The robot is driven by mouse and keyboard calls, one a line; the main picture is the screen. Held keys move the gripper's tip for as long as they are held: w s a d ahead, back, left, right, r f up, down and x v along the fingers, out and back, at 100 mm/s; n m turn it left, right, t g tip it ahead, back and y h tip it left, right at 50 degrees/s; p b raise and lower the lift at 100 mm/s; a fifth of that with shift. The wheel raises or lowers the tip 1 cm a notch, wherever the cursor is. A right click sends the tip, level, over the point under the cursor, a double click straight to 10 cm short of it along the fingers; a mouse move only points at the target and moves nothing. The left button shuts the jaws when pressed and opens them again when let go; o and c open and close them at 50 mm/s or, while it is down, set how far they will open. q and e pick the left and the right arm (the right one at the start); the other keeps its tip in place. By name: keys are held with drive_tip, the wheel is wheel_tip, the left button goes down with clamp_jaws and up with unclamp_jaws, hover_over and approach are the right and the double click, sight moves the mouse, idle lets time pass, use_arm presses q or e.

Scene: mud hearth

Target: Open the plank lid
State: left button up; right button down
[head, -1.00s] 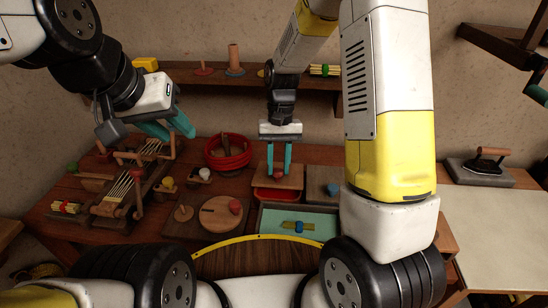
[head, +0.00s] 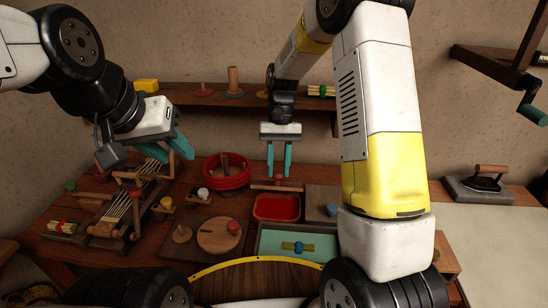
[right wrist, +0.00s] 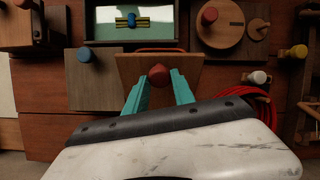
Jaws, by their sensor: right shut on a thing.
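The plank lid (head: 262,186) shows nearly edge-on in the head view, as a thin wooden strip behind a red-lined compartment (head: 277,207) that lies uncovered. In the right wrist view the lid (right wrist: 185,68) is a wooden board with a red knob (right wrist: 158,76). My right gripper (head: 278,174) is shut on the knob, with a teal finger on each side of it. My left gripper (head: 168,150) is open and empty, above the wooden string frame at the left. The lid's underside is hidden.
A red coil (head: 227,180) sits behind and left of the compartment. A blue-knobbed block (head: 331,211) is to its right and a pale green tray (head: 270,243) in front. A round wooden lid (head: 216,236) lies left. A shelf (head: 210,96) runs along the wall behind.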

drive_tip(key=shift+w+d+f, duration=0.1)
drive_tip(key=shift+w+d, duration=0.05)
drive_tip(key=shift+w, duration=0.1)
drive_tip(key=c, duration=1.1)
unclamp_jaws()
drive_tip(key=shift+w, duration=0.1)
drive_tip(key=shift+o, duration=0.2)
drive_tip(key=v, duration=0.7)
drive_tip(key=shift+r, duration=0.4)
